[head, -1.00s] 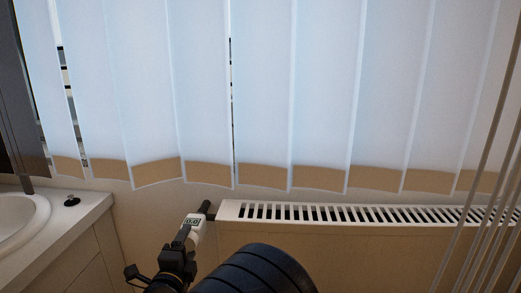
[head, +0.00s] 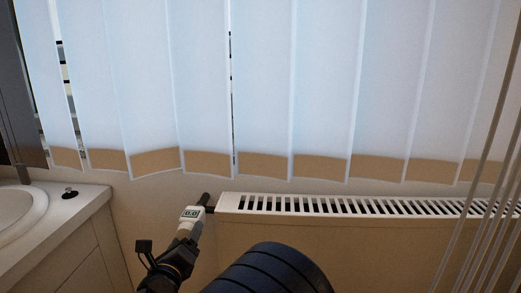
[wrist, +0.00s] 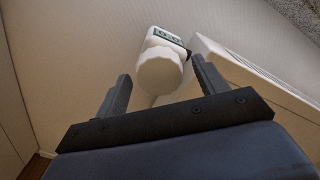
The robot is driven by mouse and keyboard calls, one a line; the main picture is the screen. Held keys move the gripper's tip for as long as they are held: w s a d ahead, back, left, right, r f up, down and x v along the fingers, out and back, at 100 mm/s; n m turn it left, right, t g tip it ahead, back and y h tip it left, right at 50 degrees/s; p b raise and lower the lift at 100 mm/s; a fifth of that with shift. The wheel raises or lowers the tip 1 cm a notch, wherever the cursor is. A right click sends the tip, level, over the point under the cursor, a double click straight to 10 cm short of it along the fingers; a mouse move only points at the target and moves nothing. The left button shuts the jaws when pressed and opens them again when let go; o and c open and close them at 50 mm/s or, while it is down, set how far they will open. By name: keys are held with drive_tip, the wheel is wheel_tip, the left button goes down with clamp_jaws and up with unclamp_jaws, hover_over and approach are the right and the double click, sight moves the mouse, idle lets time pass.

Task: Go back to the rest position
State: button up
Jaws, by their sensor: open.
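My gripper (wrist: 161,68) is open in the wrist view, with one dark finger on each side of the view of the white thermostat knob (wrist: 158,72). The knob appears between or just beyond the fingertips, with no clear contact; the exact gap in depth is hard to tell. In the head view the thermostat (head: 191,213) sits at the left end of the radiator, and its small display reads 0.0.
The white radiator (head: 360,206) runs along the wall to the right. Vertical blinds (head: 265,90) hang above it. A washbasin counter (head: 75,215) with a small black-topped item (head: 70,192) is at left. Pale cords or rods (head: 480,210) hang at right.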

drive_tip(key=shift+m, duration=1)
